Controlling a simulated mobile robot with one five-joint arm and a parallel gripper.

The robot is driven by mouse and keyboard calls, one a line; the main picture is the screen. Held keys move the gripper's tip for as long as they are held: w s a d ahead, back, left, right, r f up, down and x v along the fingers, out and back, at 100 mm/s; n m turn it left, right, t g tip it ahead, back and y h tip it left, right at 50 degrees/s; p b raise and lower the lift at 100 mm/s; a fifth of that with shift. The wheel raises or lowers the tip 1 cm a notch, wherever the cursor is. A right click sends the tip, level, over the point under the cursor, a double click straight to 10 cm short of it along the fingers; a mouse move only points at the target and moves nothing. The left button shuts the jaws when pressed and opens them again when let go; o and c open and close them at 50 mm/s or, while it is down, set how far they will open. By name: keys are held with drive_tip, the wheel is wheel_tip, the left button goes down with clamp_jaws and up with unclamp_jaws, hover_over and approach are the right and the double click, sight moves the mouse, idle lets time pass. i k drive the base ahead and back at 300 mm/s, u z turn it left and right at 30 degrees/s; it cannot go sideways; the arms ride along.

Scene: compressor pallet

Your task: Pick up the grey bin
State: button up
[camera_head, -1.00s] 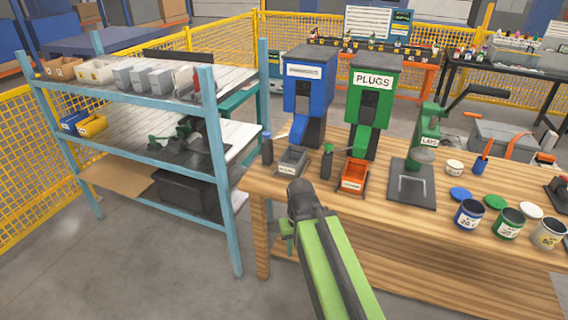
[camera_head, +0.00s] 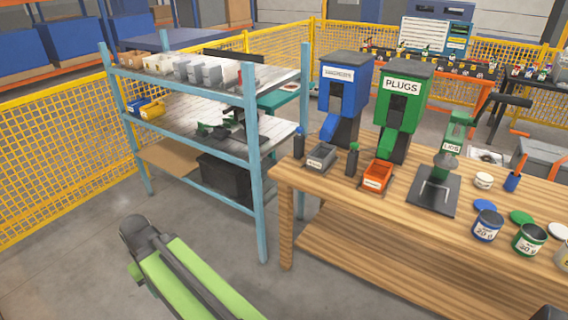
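A small grey bin (camera_head: 315,164) with a label on its front stands upright on the wooden workbench (camera_head: 400,219), near its left end. It is in front of the blue dispenser (camera_head: 343,85). Several light grey bins (camera_head: 211,74) also stand in a row on the top shelf of the blue rack. My green and black arm reaches in from the bottom of the picture, left of the bench and well apart from the bins. I cannot make out my gripper's fingers in this view.
An orange bin (camera_head: 376,177) stands right of the grey bin, with dark bottles (camera_head: 352,160) near both. A green PLUGS dispenser (camera_head: 402,100) stands behind. The blue rack (camera_head: 253,165) is left of the bench. Open floor (camera_head: 75,260) lies in front of the rack.

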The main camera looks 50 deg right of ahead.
sight(321, 157)
drive_tip(key=u, duration=0.05)
drive_tip(key=i, duration=2.95)
drive_tip(key=z, duration=2.65)
drive_tip(key=k, duration=0.85)
drive_tip(key=u, duration=0.1)
drive_tip(key=i, duration=0.8)
drive_tip(key=z, duration=0.1)
